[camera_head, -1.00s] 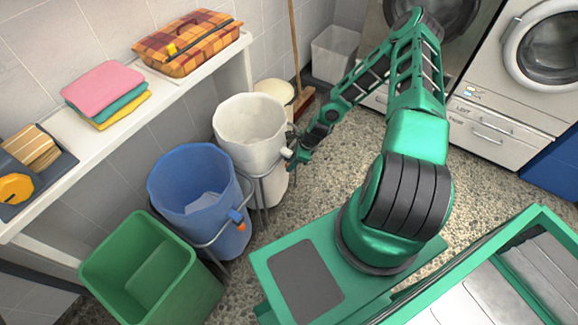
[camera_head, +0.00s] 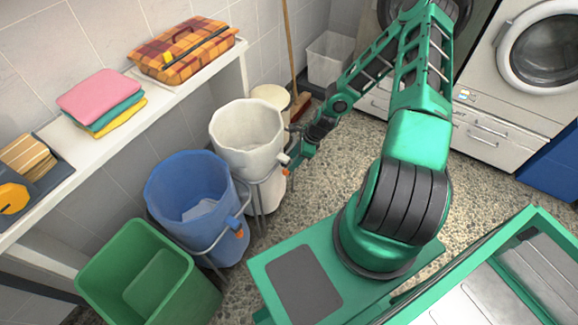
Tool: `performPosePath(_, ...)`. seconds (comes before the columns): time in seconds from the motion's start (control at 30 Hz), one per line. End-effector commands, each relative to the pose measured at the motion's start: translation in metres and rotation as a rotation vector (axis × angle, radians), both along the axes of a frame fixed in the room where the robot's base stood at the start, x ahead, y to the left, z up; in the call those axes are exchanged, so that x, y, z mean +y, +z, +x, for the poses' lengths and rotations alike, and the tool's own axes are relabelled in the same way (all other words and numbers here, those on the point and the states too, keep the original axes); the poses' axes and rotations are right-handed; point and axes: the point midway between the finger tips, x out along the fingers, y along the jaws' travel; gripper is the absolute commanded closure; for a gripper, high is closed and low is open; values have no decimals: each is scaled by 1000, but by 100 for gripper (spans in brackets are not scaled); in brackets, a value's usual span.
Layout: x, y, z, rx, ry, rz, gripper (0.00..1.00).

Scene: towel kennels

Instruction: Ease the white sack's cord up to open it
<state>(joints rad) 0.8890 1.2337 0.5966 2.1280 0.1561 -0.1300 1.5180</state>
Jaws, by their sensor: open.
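The white sack (camera_head: 246,146) stands upright in a metal frame by the wall, and its mouth looks wide open from above. A small pale toggle with an orange tip sits on its right side, near the rim, where the cord would be; the cord itself is too small to make out. My gripper (camera_head: 295,146) is just to the right of the sack, at about the height of the toggle. Its jaws are open. I cannot tell whether a finger touches the sack or the toggle.
A blue sack (camera_head: 165,197) in a similar frame stands in front of the white one, with a green bin (camera_head: 95,272) nearer still. A shelf (camera_head: 150,108) holds folded towels (camera_head: 100,97) and a plaid bag (camera_head: 180,52). A broom and a pale bin (camera_head: 329,62) stand behind.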

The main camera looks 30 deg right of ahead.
Motion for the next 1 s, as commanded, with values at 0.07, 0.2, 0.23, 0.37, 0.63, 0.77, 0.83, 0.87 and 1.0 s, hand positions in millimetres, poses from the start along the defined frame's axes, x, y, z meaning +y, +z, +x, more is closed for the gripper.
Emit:
performPosePath(0.07, -4, 11, -3, -1, 1, -2, 57)
performPosePath(0.2, -8, 25, -6, -1, 2, 0, 57)
performPosePath(0.23, -9, 27, -7, 0, 2, 0, 57)
performPosePath(0.37, -10, 32, -8, 1, 2, 2, 57)
performPosePath(0.63, -11, 34, -9, 1, 2, 2, 57)
performPosePath(0.77, -11, 34, -9, 1, 2, 2, 57)
performPosePath(0.83, -11, 33, -9, 1, 2, 2, 57)
performPosePath(0.87, -11, 33, -9, 1, 2, 2, 57)
performPosePath(1.0, -12, 35, -10, 2, 12, -4, 57)
